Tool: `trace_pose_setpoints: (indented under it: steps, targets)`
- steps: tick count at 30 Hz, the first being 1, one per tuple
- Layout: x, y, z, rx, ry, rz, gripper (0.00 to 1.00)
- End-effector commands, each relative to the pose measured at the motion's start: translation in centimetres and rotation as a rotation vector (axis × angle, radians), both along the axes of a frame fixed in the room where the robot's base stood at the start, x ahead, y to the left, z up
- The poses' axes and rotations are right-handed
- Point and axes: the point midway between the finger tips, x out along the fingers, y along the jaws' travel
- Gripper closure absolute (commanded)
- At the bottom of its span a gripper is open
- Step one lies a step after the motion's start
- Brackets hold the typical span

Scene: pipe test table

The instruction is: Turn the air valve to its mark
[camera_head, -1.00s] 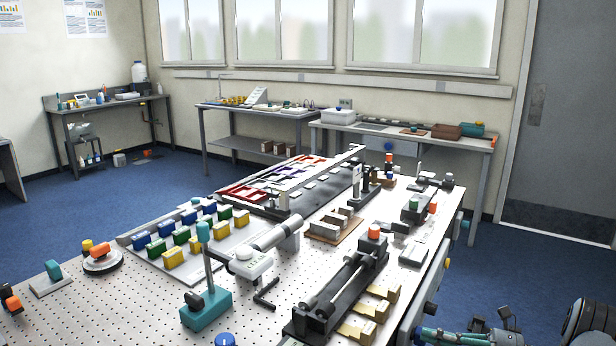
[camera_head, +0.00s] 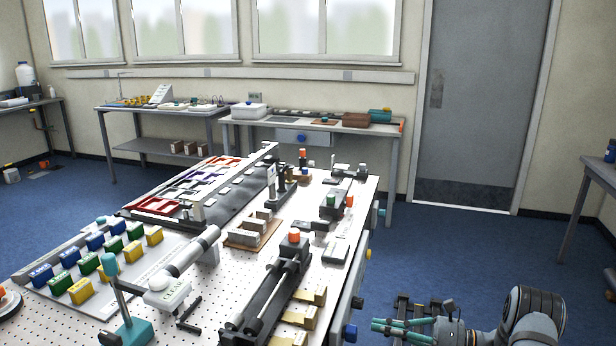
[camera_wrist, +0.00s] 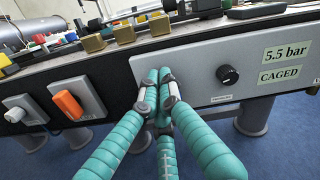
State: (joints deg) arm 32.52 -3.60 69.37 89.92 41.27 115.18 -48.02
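In the wrist view a grey front panel carries a round black knob (camera_wrist: 228,75) above a small label I cannot read. Labels "5.5 bar" (camera_wrist: 286,53) and "CAGED" (camera_wrist: 284,76) sit to its right. An orange handle (camera_wrist: 68,104) stands tilted on a grey plate to the left, with a white knob (camera_wrist: 15,114) farther left. No label I can read names the air valve, so I cannot tell which control it is. My gripper (camera_wrist: 158,78) has its teal fingertips together, empty, in front of the panel left of the black knob. My gripper (camera_head: 374,325) also shows beside the bench.
The perforated bench (camera_head: 200,325) holds a black rail fixture (camera_head: 270,292), brass blocks (camera_head: 300,316) and a teal-based stand (camera_head: 128,332). Coloured knobs, including a yellow one (camera_head: 367,253), stick out from its right side. Blue floor (camera_head: 420,250) is open between bench and door (camera_head: 480,100).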

Motion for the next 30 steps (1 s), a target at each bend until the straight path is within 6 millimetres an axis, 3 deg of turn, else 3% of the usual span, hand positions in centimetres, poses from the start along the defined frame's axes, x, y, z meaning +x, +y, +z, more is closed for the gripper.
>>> trace_pose_setpoints:
  steps: [6, 12, 30]
  targets:
    - [0.8, 2.6, 0.0, 0.001, 0.002, 0.001, 1.0]
    - [1.2, 3.7, 0.0, 0.0, 0.001, 0.0, 1.0]
    - [1.3, 4.4, 0.0, 0.004, -0.001, 0.006, 1.0]
